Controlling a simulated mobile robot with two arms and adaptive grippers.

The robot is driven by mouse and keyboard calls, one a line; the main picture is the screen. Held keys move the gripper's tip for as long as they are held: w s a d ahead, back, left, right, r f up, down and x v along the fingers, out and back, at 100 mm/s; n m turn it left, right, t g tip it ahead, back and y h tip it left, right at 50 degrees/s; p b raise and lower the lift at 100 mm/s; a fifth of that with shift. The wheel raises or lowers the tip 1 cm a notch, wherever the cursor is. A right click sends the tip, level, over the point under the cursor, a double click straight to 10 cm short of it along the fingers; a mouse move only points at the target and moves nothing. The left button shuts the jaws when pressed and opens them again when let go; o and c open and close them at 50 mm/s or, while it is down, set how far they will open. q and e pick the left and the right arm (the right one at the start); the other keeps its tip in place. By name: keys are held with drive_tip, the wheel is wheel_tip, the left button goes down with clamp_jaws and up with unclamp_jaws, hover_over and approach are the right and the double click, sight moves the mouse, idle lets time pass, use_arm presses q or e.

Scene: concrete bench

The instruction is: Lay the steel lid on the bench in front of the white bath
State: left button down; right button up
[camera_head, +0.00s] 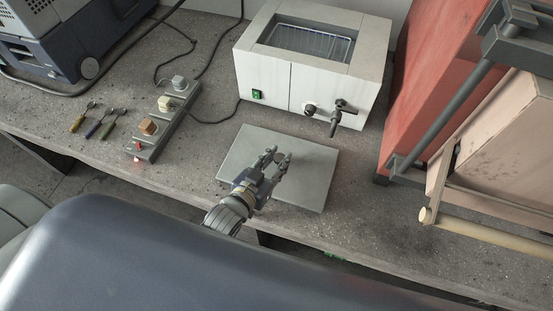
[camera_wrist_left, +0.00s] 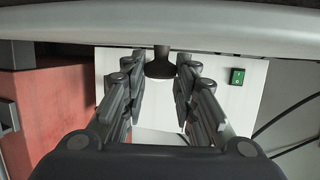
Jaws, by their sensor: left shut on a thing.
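The steel lid (camera_head: 304,178) is a flat grey plate. In the head view it lies level in front of the white bath (camera_head: 262,79), over the bench. I cannot tell whether its underside touches the bench. My left gripper (camera_head: 277,158) is above the middle of the lid, shut on its dark knob. In the left wrist view the knob (camera_wrist_left: 160,68) shows between the fingers, with the lid's grey edge (camera_wrist_left: 230,45) across the top. The bath's white front (camera_wrist_left: 250,105) is behind. My right gripper is not in view.
The bath's dark taps (camera_head: 333,118) jut out behind the lid. A red cabinet (camera_head: 425,75) stands at right. A power strip (camera_head: 165,122) and several small tools (camera_head: 94,122) lie at left. Bare bench (camera_head: 210,135) shows left of the lid; its front edge is close.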

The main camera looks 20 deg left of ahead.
use_arm(q)
drive_tip(key=c, duration=1.3)
unclamp_jaws()
drive_tip(key=shift+r, duration=0.1)
drive_tip(key=shift+s+a, duration=0.1)
drive_tip(key=shift+s, duration=0.25)
drive_tip(key=v, duration=1.1)
drive_tip(key=shift+s+a, duration=0.1)
drive_tip(key=shift+s, duration=0.1)
